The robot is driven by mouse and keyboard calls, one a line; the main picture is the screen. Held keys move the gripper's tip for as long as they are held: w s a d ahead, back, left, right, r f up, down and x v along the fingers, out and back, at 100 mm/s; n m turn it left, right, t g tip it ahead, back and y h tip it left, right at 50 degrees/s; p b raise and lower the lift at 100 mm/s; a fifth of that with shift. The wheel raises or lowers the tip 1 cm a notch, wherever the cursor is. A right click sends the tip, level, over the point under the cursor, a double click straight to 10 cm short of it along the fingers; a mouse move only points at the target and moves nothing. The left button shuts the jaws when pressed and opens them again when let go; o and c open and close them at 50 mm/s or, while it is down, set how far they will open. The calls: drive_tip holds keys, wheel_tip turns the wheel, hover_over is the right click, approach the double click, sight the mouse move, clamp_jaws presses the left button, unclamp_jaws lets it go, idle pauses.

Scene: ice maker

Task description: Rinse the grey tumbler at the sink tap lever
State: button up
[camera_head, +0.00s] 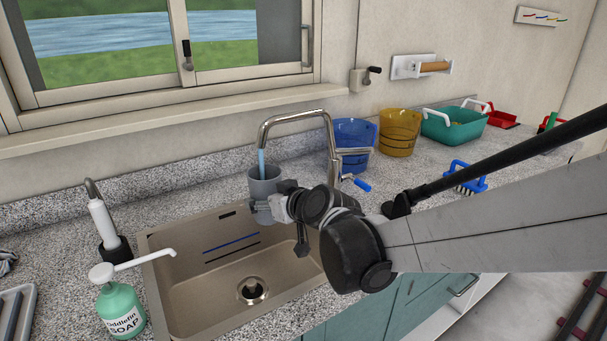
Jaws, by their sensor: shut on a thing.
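The grey tumbler (264,182) is held upright over the back right part of the sink (180,272). My gripper (268,208) is shut on its right side and front. The curved metal sink tap (295,115) arches over the tumbler. A blue water stream (261,163) runs from its spout into the tumbler's mouth. The tap lever (356,152) shows at the right of the tap, in front of a blue bucket. My gripper and wrist hide the lower right of the tumbler and part of the tap's base.
A green soap bottle (120,312) and a white-and-black dispenser (104,226) stand left of the sink. A blue bucket (353,132), a yellow bucket (399,134) and a teal tub (455,128) stand behind my arm. A blue-handled brush (465,177) lies on the counter.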

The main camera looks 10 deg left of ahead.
drive_tip(key=shift+s+d+p, duration=0.15)
drive_tip(key=shift+s+d, duration=0.6)
drive_tip(key=shift+s, duration=0.25)
drive_tip(key=shift+s+d+p, duration=0.1)
drive_tip(key=shift+s+d, duration=0.6)
drive_tip(key=shift+s, duration=0.25)
drive_tip(key=shift+s+d+p, duration=0.15)
drive_tip(key=shift+s+d, duration=0.6)
drive_tip(key=shift+s, duration=0.25)
drive_tip(key=s+d+r+p, duration=0.3)
drive_tip(key=s+r+p, duration=0.1)
drive_tip(key=shift+w, duration=0.1)
idle(0.5)
